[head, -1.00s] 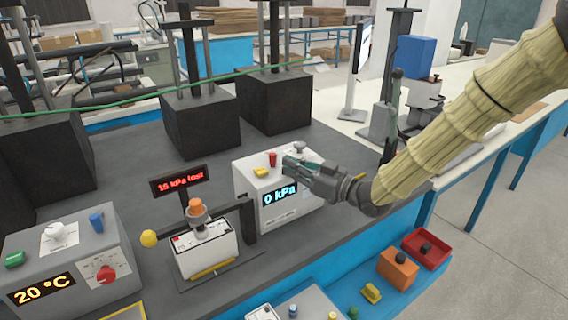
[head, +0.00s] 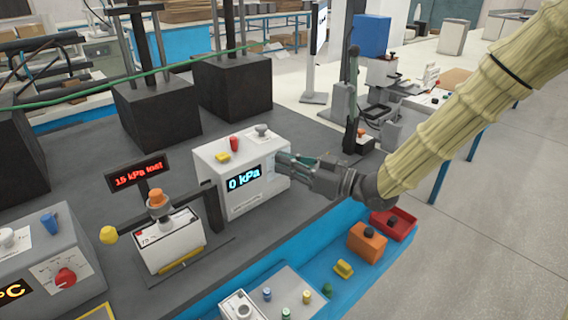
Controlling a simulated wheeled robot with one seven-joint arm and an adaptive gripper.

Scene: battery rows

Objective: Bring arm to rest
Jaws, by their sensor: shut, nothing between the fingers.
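My gripper (head: 284,160) is shut and empty, at the end of my arm, which reaches in from the upper right under a ribbed beige cover. The fingertips point left and overlap the right end of a white box (head: 215,197) whose screen reads 0 kPa. I cannot tell whether they touch it. A yellow button (head: 222,157), a red button (head: 234,144) and a grey knob (head: 262,131) are on top of the box.
A white unit (head: 170,241) with an orange top stands under a red sign (head: 139,172) reading 15 kPa lost. Black blocks (head: 231,86) stand behind. An orange box (head: 367,243) and a red tray (head: 394,224) lie below my arm. Floor at right is clear.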

